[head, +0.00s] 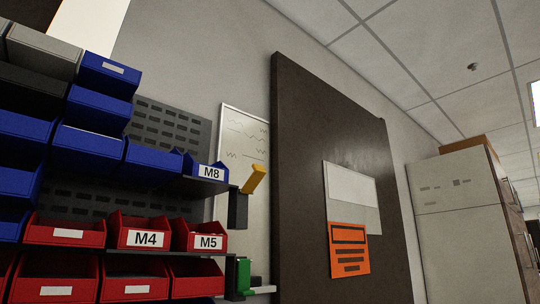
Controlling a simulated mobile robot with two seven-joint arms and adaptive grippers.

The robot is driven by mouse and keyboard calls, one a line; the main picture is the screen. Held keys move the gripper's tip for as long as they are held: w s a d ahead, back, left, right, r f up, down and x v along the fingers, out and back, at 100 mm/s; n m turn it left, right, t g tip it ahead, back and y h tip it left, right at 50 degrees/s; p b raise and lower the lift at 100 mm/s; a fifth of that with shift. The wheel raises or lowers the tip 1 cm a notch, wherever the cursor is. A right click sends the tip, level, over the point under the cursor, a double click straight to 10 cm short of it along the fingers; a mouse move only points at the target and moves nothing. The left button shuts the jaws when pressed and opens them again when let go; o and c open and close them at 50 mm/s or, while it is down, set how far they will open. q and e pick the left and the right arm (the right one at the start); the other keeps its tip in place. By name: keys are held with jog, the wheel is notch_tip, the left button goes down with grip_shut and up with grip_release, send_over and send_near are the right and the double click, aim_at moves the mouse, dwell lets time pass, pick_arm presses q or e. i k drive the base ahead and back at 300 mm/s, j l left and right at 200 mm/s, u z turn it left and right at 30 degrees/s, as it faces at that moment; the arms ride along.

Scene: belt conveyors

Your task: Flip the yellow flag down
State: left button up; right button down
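The yellow flag (254,179) is a small yellow plate standing up and tilted to the right. It sits on top of a dark block (238,209) at the right end of the upper shelf, beside the blue bin labelled M8 (206,170). Neither of my grippers is in view.
Blue bins (90,142) and red bins (140,235), some labelled M4 and M5, fill the rack at left. A green part (243,274) is at the lower shelf's right end. Behind are a whiteboard (240,135) and a dark panel (300,180) with an orange sign (348,251); a pale cabinet (458,190) stands at right.

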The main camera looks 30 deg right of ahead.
aim_at(260, 171)
jog(key=k+l, duration=0.1)
jog(key=k, duration=0.55)
jog(key=k+l, duration=0.15)
jog(key=k, duration=0.5)
